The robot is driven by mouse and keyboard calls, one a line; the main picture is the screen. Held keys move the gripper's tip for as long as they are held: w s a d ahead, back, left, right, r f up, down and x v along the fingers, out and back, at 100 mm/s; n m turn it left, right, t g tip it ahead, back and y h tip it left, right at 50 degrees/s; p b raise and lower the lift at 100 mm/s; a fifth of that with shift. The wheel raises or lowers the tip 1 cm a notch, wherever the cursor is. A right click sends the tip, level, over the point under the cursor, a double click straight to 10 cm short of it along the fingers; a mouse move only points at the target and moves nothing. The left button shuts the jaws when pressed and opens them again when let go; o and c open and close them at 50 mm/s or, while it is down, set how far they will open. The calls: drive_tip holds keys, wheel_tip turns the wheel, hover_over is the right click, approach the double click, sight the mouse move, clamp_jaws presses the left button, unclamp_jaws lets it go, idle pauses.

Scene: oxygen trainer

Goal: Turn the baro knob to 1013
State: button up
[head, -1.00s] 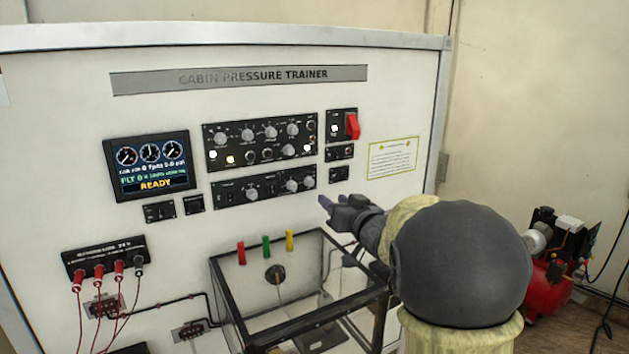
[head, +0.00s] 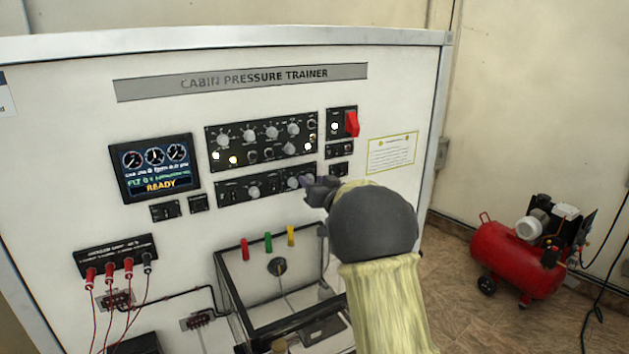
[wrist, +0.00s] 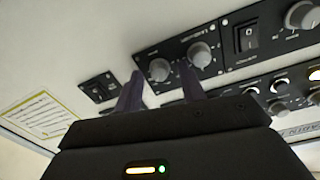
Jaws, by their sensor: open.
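The lower black control strip (head: 272,188) on the cabin pressure trainer carries grey knobs. The label reading baro cannot be made out, so I cannot tell for sure which knob is the baro knob. My gripper (head: 320,186) is at the right end of this strip in the head view, partly covering it. In the wrist view my gripper (wrist: 162,72) is open, its two dark fingers pointing at the panel. One grey knob (wrist: 159,70) shows between the fingertips, and a second grey knob (wrist: 200,54) is just beyond the right finger. Contact with the knob cannot be judged.
The upper knob panel (head: 262,141) and a red guarded switch (head: 352,124) are above my gripper. A framed clear box (head: 268,335) projects below it. The display (head: 156,167) reads READY. A red compressor (head: 515,262) stands on the floor at right.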

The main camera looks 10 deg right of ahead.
drive_tip(key=shift+s, duration=0.1)
clamp_jaws()
drive_tip(key=shift+f+n+b, duration=0.1)
drive_tip(key=shift+n+b, duration=0.2)
drive_tip(key=shift+b, duration=0.3)
drive_tip(key=n+b, duration=0.8)
drive_tip(key=b, duration=0.1)
drive_tip(key=shift+b, duration=0.4)
drive_tip(key=shift+n, duration=0.3)
